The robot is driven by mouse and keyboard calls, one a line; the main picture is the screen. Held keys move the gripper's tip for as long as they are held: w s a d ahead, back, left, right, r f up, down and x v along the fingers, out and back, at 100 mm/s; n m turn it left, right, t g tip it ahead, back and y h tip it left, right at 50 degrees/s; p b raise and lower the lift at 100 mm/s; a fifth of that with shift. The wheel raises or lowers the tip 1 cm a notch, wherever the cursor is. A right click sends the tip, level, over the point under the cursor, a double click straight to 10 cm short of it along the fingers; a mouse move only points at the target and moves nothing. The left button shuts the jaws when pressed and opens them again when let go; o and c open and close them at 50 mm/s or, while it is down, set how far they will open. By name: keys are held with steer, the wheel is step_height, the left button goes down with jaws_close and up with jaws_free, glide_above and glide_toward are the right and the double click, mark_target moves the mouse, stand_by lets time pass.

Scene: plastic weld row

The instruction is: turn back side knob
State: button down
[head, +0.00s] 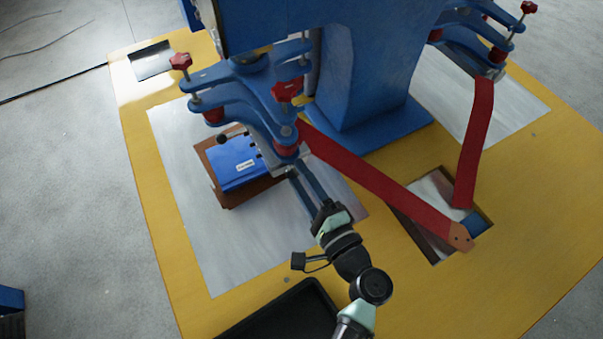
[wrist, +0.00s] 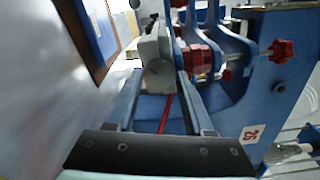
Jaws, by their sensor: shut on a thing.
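My gripper (head: 292,174) reaches in under the front of the blue machine head (head: 245,80). In the wrist view its two long fingers (wrist: 163,82) run forward to a grey round-ended knob (wrist: 158,74) and close on it; the exact contact is partly hidden. The knob sits at the end of a pale grey block, beside the blue fixture (head: 238,162) with its white label. Red star knobs stand on the machine head, one at the left (head: 181,61) and one nearer the middle (head: 287,91); my gripper is below and apart from these.
A long red lever (head: 385,190) slants down just right of my gripper. Another red lever (head: 474,140) hangs at the right. A black tray (head: 285,318) lies at the front. The metal plate (head: 235,262) is clear left of my arm. The yellow table (head: 150,200) surrounds it.

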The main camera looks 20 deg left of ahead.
steer(key=shift+m+p, duration=1.65)
steer(key=shift+m, duration=1.85)
steer(key=shift+c, duration=1.5)
jaws_free()
steer(key=v, duration=1.3)
steer(key=shift+b, duration=0.45)
